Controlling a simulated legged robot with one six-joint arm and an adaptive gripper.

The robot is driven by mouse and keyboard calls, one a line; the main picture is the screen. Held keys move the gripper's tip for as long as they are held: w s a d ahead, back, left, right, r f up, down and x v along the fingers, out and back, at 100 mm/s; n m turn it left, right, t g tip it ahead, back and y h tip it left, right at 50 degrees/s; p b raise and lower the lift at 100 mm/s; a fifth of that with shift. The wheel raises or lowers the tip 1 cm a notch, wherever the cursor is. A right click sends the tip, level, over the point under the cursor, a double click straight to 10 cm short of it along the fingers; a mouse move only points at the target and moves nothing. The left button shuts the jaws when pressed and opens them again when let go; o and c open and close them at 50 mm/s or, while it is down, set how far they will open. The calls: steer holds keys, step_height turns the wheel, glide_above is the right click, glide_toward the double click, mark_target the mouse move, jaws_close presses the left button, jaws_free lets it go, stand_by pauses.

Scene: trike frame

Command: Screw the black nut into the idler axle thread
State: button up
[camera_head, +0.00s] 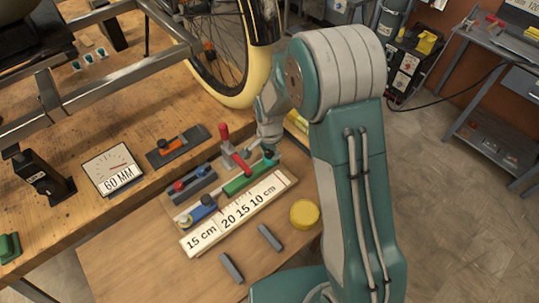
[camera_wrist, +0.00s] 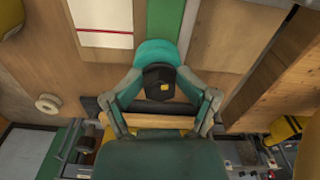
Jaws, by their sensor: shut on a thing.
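My gripper (camera_wrist: 160,76) shows in the wrist view with both fingers closed in on a black nut-like piece that has a small yellow square (camera_wrist: 160,87) on its face. A rounded teal part (camera_wrist: 157,52) sits right against that piece; I cannot tell if they are joined. In the head view my gripper (camera_head: 269,146) is low over the far end of a green block (camera_head: 245,178), at a small dark piece (camera_head: 269,155). I cannot make out the idler axle thread for certain. The fingers and wrist hide part of this spot.
A red toggle clamp (camera_head: 234,152) stands close left of my gripper. Blue (camera_head: 199,209) and grey (camera_head: 193,184) blocks lie near the measuring board (camera_head: 238,215). A yellow disc (camera_head: 304,213) and a grey bar (camera_head: 270,237) lie in front. A wheel (camera_head: 222,60) stands behind.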

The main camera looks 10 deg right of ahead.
steer(key=shift+s+f, duration=0.1)
steer(key=shift+s, duration=0.05)
steer(key=shift+n, duration=0.8)
steer(key=shift+n, duration=0.9)
steer(key=shift+n, duration=0.8)
steer(key=shift+n, duration=0.9)
